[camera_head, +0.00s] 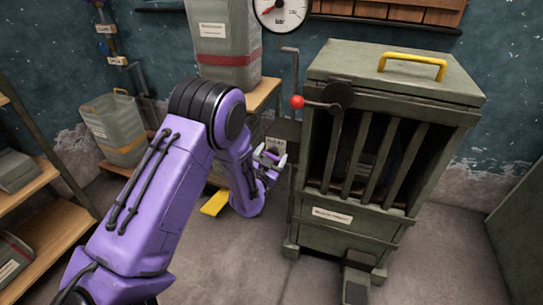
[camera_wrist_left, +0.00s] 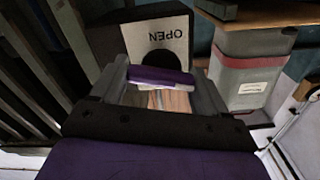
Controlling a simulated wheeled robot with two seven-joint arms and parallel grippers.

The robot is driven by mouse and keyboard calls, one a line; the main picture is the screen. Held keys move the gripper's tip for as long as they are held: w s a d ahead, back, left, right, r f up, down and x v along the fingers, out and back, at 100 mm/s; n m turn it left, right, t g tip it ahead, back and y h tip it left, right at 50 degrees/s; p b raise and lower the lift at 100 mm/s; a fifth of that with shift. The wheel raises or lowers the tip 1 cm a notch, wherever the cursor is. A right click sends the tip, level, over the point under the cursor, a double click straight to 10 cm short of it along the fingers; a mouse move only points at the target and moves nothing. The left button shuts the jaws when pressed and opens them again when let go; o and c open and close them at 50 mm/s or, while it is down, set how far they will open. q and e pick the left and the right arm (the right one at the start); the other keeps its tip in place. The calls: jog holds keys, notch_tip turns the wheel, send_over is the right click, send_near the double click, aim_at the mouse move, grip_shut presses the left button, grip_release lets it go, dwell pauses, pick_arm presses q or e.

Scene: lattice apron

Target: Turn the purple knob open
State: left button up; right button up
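The purple knob (camera_wrist_left: 160,76) shows in the left wrist view as a short bar in front of a dark box (camera_wrist_left: 118,28) with a white label reading OPEN. My left gripper (camera_wrist_left: 162,80) is open, with its fingers wide apart at the two ends of the knob. I cannot tell whether either finger touches it. My right gripper is not in view.
The green barred cabinet (camera_head: 322,218), with a yellow top handle (camera_head: 413,66) and a red-balled lever (camera_head: 297,102), stands close right of my left gripper. A grey bin (camera_head: 222,45) stands on a wooden bench behind. Shelves (camera_head: 40,240) are at left.

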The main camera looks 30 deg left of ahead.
pick_arm(q)
jog(key=shift+r+n+p, duration=0.1)
jog(key=shift+n+p, duration=0.25)
jog(key=shift+n, duration=0.45)
jog(key=shift+a+n, duration=0.1)
jog(key=shift+n, duration=1)
jog(key=o, duration=1)
jog(key=shift+s, duration=0.15)
jog(key=v, duration=1)
jog(key=shift+s, duration=0.15)
